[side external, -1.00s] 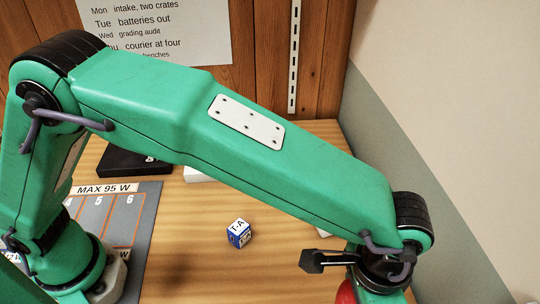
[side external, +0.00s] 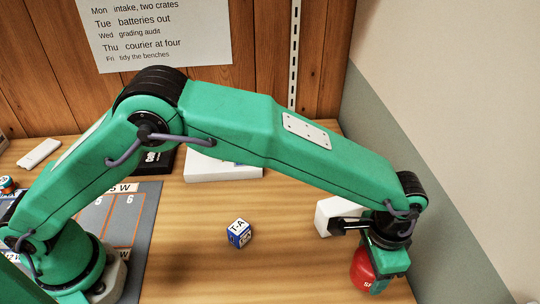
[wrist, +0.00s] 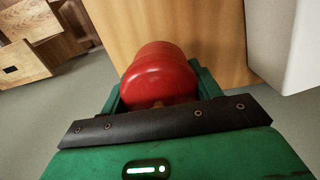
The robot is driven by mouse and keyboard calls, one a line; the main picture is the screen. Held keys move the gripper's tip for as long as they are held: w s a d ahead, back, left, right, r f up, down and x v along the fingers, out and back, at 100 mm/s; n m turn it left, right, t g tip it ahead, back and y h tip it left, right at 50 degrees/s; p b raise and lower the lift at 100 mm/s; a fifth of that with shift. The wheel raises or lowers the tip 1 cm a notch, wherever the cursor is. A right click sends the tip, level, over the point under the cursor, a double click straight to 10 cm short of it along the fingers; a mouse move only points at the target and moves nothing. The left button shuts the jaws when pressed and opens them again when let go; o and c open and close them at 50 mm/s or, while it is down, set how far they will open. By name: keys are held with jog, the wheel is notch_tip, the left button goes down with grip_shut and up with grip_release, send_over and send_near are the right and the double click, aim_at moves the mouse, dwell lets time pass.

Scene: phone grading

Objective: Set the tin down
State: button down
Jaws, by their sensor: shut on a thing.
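The red tin (side external: 362,270) is at the lower right in the side view, with part of a white label showing. My gripper (side external: 380,284) is shut on it, with a green jaw along its side. In the wrist view the tin (wrist: 158,72) sits between the green jaws of my gripper (wrist: 157,85), its rounded red side facing the camera. The tin is near the right end of the wooden bench (side external: 200,275). I cannot tell whether its underside touches the bench.
A white box (side external: 330,216) stands just behind my gripper. A blue and white cube (side external: 239,233) is on the bench to the left. A grey numbered mat (side external: 145,215), a white box (side external: 225,172) and a black box (side external: 160,161) are further left. Bare bench lies around the cube.

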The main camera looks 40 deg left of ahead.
jog(key=shift+f, duration=2)
jog(key=shift+f, duration=0.15)
jog(key=shift+c, duration=1.8)
grip_release()
notch_tip(320, 180, up, 12)
jog(key=shift+f, duration=0.25)
jog(key=shift+r, duration=0.45)
